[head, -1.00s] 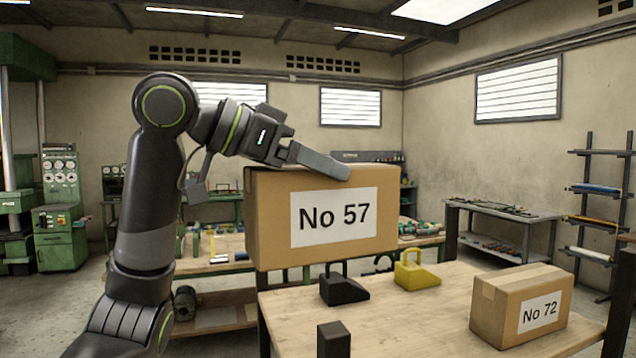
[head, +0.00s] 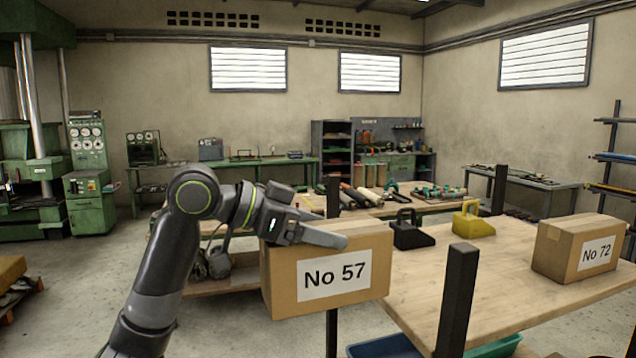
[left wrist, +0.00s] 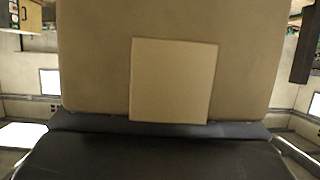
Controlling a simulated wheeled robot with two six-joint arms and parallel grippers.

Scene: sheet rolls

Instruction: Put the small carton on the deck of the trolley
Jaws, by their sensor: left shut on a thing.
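My left gripper (head: 322,236) is shut on a brown carton marked No 57 (head: 286,282), with a finger lying across its upper part. The carton hangs in the air. Its brown side fills much of the left wrist view (left wrist: 90,60), with a paler square patch. A second carton marked No 72 (head: 555,254) stands on a wooden deck (head: 490,285) with dark corner posts, which looks like the trolley. No 72 looks smaller, but No 57 is nearer. No 57 hides part of the deck's left end; I cannot tell whether it is over it. My right gripper is not in view.
A dark post (head: 457,300) rises at the deck's near side. A black block with a handle (head: 411,236) and a yellow one (head: 473,224) stand on the deck's far part. A blue bin (head: 385,347) shows below. The deck's middle is clear. A cluttered workbench (head: 430,207) stands behind.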

